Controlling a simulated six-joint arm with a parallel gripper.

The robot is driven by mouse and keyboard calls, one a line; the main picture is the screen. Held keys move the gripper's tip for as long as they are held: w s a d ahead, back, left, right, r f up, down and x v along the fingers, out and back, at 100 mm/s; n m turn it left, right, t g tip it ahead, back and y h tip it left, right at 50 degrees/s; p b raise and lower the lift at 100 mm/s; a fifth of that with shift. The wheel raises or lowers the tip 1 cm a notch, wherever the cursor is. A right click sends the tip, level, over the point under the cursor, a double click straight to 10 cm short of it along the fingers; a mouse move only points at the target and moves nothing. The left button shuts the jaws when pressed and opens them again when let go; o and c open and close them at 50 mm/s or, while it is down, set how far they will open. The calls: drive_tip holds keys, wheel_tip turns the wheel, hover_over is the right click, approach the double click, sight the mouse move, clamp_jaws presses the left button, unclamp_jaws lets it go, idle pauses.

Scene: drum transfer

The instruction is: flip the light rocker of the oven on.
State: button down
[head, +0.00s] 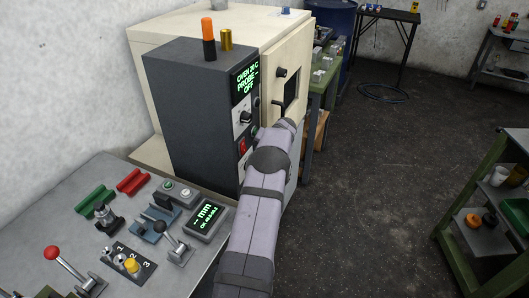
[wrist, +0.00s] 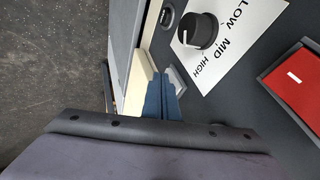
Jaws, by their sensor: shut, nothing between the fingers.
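The oven (head: 210,25) is a cream cabinet with a dark control box (head: 190,110) on its near side. In the wrist view, a small pale grey piece (wrist: 178,77) on the dark panel lies right beside my fingertips; it may be the light rocker, but no label shows and its on/off position cannot be told. My gripper (wrist: 165,84) has its blue fingers shut and empty, close to the panel; whether they touch the grey piece cannot be told. In the head view my arm hides the fingers. A red rocker (wrist: 296,80) with a white bar sits to the right.
A black knob (wrist: 197,31) on a white LOW/MID/HIGH plate and a dark round part (wrist: 167,18) are close by. The oven display (head: 246,80) reads OVEN 20 C, PROBE --, OFF. A bench (head: 150,280) with levers stands front left.

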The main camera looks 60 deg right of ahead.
drive_tip(key=shift+f, duration=0.1)
drive_tip(key=b, duration=0.2)
drive_tip(key=shift+w+t+b, duration=0.2)
drive_tip(key=shift+t+b, duration=0.1)
drive_tip(key=shift+r+p, duration=0.3)
drive_tip(key=shift+r, duration=0.55)
